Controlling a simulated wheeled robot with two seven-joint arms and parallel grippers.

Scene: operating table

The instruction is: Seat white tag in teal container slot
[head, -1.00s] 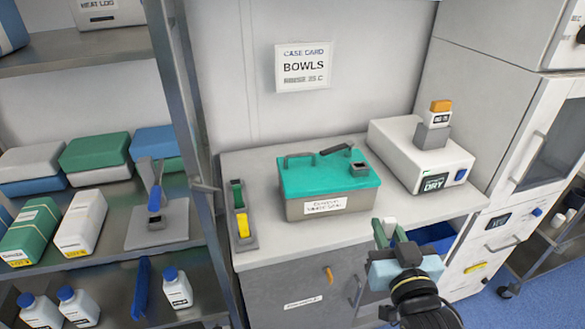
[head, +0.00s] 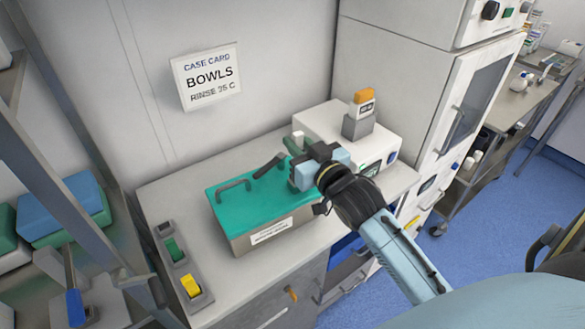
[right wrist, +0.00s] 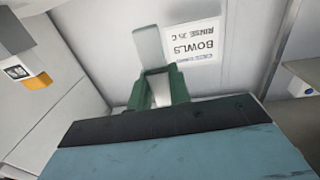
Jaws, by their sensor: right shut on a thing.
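The teal-lidded container (head: 222,207) stands on the counter, with a grey body and a white front label. My right gripper (head: 294,147) is over the lid's back right part in the head view. Its green fingers are shut on the white tag (head: 298,136), whose top shows above them. In the right wrist view the tag (right wrist: 149,47) sticks out beyond the green fingers (right wrist: 158,90). The grey slot block on the lid is hidden behind my gripper, so I cannot tell whether the tag touches it. My left gripper is not in view.
A dark latch (head: 269,165) and a handle (head: 233,185) rise from the lid. A white dryer (head: 318,120) carries an orange-topped tag (head: 364,97) in a grey block. A grey rack (head: 203,299) with green and yellow pieces lies left. The BOWLS card (head: 207,77) hangs behind.

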